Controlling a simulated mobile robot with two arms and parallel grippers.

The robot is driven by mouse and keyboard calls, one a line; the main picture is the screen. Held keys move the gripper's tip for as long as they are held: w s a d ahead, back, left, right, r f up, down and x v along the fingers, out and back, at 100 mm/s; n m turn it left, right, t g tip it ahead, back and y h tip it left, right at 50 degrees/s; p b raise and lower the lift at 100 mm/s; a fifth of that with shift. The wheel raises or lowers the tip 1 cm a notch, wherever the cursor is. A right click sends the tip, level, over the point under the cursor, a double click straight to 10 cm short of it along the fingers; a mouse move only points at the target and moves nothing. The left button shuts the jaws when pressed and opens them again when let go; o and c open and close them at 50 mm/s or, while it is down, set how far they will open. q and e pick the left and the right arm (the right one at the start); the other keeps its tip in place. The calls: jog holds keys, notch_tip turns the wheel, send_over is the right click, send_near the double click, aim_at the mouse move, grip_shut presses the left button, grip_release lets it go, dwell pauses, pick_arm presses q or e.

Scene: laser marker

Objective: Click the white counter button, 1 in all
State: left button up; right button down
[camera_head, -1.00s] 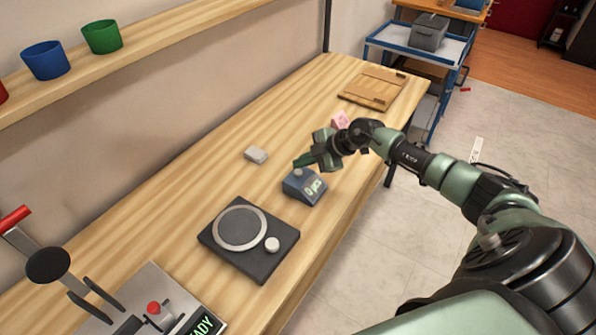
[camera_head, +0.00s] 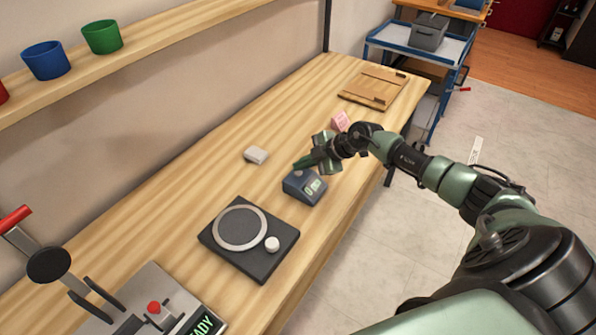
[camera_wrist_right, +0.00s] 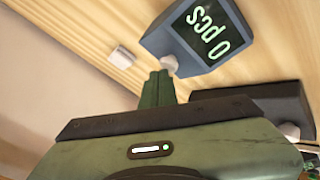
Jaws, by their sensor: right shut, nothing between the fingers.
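The blue-grey counter (camera_head: 304,188) stands on the wooden bench, and its display reads "0 pcs" in the wrist view (camera_wrist_right: 211,30). Its white button (camera_wrist_right: 168,64) shows right by my fingertips in the wrist view; in the head view it is hard to make out under the fingers. My right gripper (camera_head: 301,164) is shut and empty, with its tips at the button end of the counter. I cannot tell whether the tips touch the button. In the wrist view the green fingers (camera_wrist_right: 159,78) are together. My left gripper is not in view.
A black device with a round plate (camera_head: 249,240) stands nearer on the bench. A small white block (camera_head: 256,155) lies beyond the counter, and a pink item (camera_head: 340,121) and a wooden board (camera_head: 373,89) lie farther back. A "READY" machine (camera_head: 165,310) is at the front left.

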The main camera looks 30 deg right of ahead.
aim_at(302, 172)
jog(key=shift+f, duration=0.3)
dwell(0.4)
jog(key=shift+r, duration=0.1)
jog(key=shift+r+p, duration=0.85)
jog(key=shift+p, duration=0.35)
notch_tip(302, 172, up, 5)
jog(key=p, duration=0.6)
